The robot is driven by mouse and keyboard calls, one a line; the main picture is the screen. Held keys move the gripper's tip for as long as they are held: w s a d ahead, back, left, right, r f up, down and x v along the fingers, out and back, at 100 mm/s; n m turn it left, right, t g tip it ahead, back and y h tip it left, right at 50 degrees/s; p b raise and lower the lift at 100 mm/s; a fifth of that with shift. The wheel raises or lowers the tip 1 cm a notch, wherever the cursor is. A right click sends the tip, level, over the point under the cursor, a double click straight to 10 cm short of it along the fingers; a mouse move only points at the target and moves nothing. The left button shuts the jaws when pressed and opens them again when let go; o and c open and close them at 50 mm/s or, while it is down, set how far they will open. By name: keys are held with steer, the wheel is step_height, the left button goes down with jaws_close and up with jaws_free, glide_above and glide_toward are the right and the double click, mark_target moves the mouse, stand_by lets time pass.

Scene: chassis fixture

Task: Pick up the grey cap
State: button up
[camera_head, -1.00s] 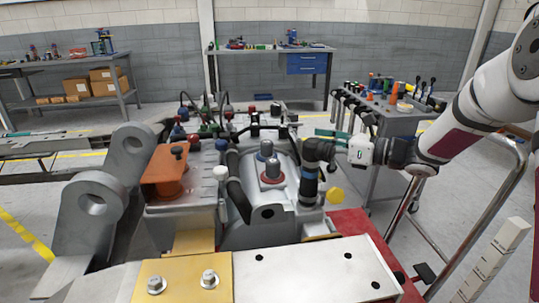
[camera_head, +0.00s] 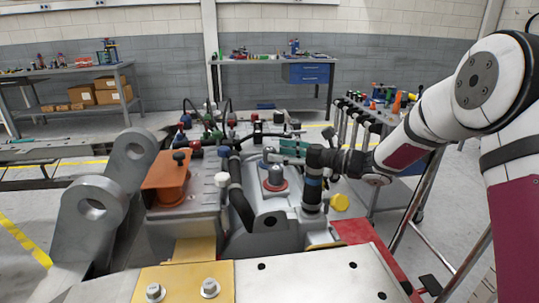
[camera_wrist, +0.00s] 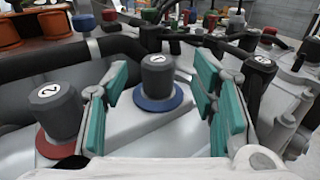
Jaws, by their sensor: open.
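Two dark grey caps with numbered white labels stand upright on the grey chassis (camera_head: 285,228). One grey cap on a blue ring (camera_wrist: 157,78) is between the teal fingers of my gripper in the wrist view, with space on both sides. The other grey cap, on a red ring (camera_wrist: 56,112), stands to the left, outside the left finger; it also shows in the head view (camera_head: 276,177). My gripper (camera_wrist: 162,82) is open and empty. In the head view my gripper (camera_head: 288,150) is above the chassis, behind the red-ringed cap.
A black cap (camera_wrist: 258,70) is right of the fingers. A thick black hose (camera_head: 240,195) and an orange part (camera_head: 168,180) are left of the caps. Several coloured caps and hoses crowd the area behind.

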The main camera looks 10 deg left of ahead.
mark_target(270, 149)
steer(key=x, duration=0.4)
steer(key=shift+s, duration=0.1)
steer(key=c, duration=0.9)
step_height(270, 149, up, 10)
steer(key=shift+r+p, duration=0.1)
steer(key=shift+p, duration=0.4)
steer(key=shift+c, duration=0.7)
